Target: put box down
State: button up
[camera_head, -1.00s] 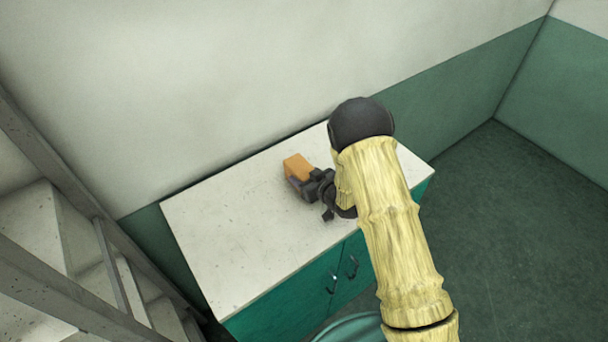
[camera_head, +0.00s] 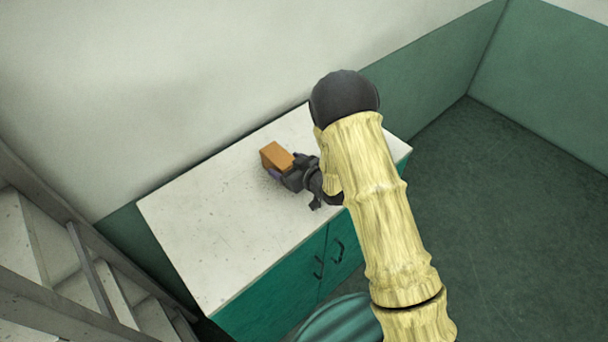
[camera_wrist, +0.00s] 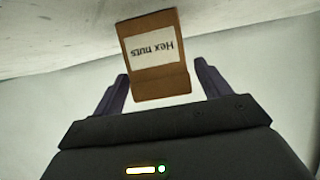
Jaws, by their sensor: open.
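The box (camera_head: 276,155) is small and orange-brown and appears to rest on the white top of the cabinet (camera_head: 215,235). In the wrist view the box (camera_wrist: 155,60) shows a white label reading "Hex nuts", upside down. My gripper (camera_head: 284,168) is at the near right side of the box, low over the cabinet top. In the wrist view my gripper (camera_wrist: 160,85) is open, with one dark purple finger on each side of the box's near end. A gap shows between the box and each finger. The box's underside is hidden.
A wall (camera_head: 200,80) runs along the cabinet's back edge. A metal-railed stair (camera_head: 60,260) stands at the left. A round green object (camera_head: 340,320) is partly visible before the cabinet. The cabinet top left of the box is bare, and the floor (camera_head: 490,220) at the right is clear.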

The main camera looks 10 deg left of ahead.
jog(key=b+v, duration=0.3)
jog(key=v, duration=0.6)
jog(key=shift+d+b, duration=0.2)
jog(key=shift+b, duration=0.1)
jog(key=shift+s, duration=0.15)
jog(key=d+r+m+h, duration=0.3)
jog(key=d+m+h, duration=0.35)
jog(key=d, duration=0.75)
jog(key=s+d+r+m+g+h, duration=0.1)
jog(key=s+d+r+g+h, duration=0.1)
jog(key=s, duration=0.5)
jog(key=s+d+r+m+g+h, duration=0.1)
jog(key=s+d+g, duration=0.3)
jog(key=s, duration=0.4)
jog(key=shift+d+r+m+h, duration=0.35)
jog(key=shift+d+r+m, duration=0.15)
jog(key=shift+d+m, duration=0.3)
jog(key=shift+s+d, duration=0.1)
